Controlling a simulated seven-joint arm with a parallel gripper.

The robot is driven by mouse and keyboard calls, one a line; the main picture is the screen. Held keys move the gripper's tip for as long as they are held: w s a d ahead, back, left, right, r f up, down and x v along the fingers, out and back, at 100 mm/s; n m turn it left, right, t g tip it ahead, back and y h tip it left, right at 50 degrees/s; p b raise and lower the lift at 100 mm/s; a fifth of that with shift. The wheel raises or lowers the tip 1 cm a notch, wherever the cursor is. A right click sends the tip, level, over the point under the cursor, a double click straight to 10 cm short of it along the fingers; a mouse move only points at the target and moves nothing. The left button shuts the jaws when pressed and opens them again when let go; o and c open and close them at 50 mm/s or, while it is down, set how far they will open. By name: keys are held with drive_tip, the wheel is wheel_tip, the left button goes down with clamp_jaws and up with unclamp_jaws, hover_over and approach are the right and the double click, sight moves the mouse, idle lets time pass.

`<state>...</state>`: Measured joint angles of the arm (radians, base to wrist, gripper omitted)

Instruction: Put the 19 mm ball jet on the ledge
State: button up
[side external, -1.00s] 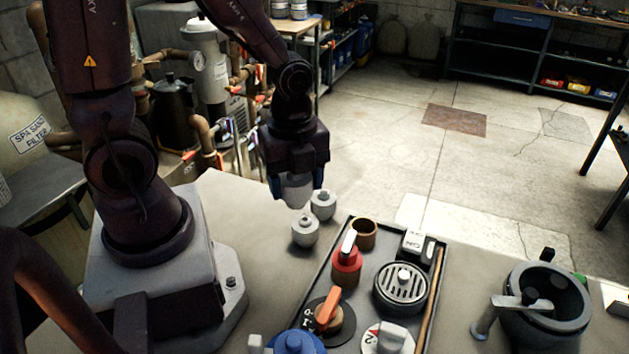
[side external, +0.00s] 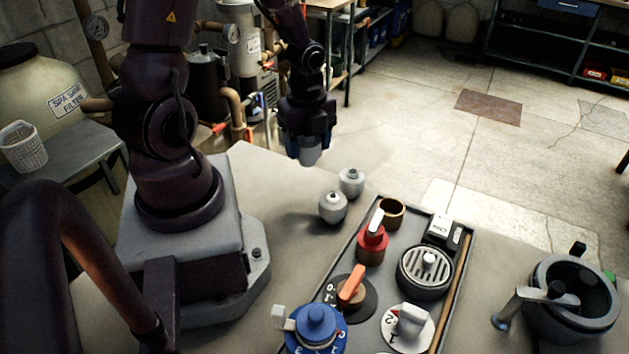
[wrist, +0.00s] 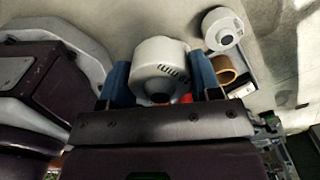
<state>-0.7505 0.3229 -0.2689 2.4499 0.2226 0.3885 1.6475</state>
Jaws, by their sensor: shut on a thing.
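My gripper (side external: 306,158) is raised above the bench, left of and farther back than two pale grey jets. In the wrist view its blue fingers (wrist: 160,85) are shut on a whitish rounded jet (wrist: 160,55) with a dark opening and small dark marks on its side. In the side view the held jet is mostly hidden by the fingers. One loose jet (side external: 332,208) stands upright on the bench, and a second jet (side external: 351,182) stands just behind it. One loose jet also shows in the wrist view (wrist: 222,28).
A dark tray (side external: 459,262) holds a brown cup (side external: 391,213), a red valve (side external: 371,246), a round grate (side external: 425,270) and handles. A dark pot-like fitting (side external: 575,300) stands at right. The bench left of the loose jets is clear.

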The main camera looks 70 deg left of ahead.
drive_tip(key=w+a+f, duration=0.1)
drive_tip(key=f, duration=0.2)
drive_tip(key=a+f+m, duration=0.1)
drive_tip(key=a+f, duration=0.1)
drive_tip(key=f, duration=0.1)
drive_tip(key=w+a+f+m, duration=0.1)
drive_tip(key=a+f, duration=0.1)
drive_tip(key=f, duration=0.2)
drive_tip(key=shift+w+a, duration=0.1)
drive_tip(key=shift+w, duration=0.25)
drive_tip(key=shift+f, duration=0.1)
drive_tip(key=o, duration=0.9)
drive_tip(key=shift+f, duration=0.1)
